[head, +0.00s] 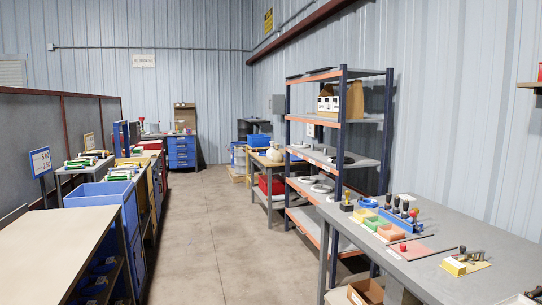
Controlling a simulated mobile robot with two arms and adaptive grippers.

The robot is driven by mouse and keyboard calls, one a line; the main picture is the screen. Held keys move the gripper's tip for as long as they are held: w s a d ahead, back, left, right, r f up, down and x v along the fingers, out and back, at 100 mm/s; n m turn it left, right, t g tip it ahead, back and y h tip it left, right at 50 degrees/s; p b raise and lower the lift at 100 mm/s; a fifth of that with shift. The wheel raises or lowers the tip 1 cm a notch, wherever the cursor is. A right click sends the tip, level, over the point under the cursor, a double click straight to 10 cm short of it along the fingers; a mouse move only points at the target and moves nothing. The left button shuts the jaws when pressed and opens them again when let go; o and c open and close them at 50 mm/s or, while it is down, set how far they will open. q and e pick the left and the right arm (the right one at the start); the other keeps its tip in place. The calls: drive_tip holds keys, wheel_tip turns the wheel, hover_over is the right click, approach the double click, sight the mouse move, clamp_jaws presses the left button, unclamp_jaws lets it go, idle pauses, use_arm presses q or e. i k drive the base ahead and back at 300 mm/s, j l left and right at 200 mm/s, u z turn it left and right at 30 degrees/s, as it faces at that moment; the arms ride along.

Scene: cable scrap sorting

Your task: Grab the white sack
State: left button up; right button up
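A small off-white, rounded sack (274,154) with a narrow top sits upright on a wooden-topped workbench (262,163). The bench is a good way ahead, right of the aisle and just beyond the metal shelf rack. The sack looks small at this distance, so its details are unclear. Neither of my grippers is in view.
A concrete aisle (205,235) runs clear ahead. On the left stand a light-topped bench (45,245) and a blue bin (98,193). On the right are a grey table (440,270) with stamps and trays, an open cardboard box (366,292) and the shelf rack (342,130).

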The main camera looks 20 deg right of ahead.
sight(269, 151)
drive_tip(key=i+z, duration=0.15)
drive_tip(key=i, duration=7.45)
drive_tip(key=i+z, duration=0.2)
drive_tip(key=i, duration=0.3)
drive_tip(key=i+j+z, duration=0.2)
drive_tip(key=i, duration=0.25)
drive_tip(key=i+j+z, duration=0.2)
drive_tip(key=i, duration=0.25)
drive_tip(key=i+j+z, duration=0.2)
drive_tip(key=i, duration=0.3)
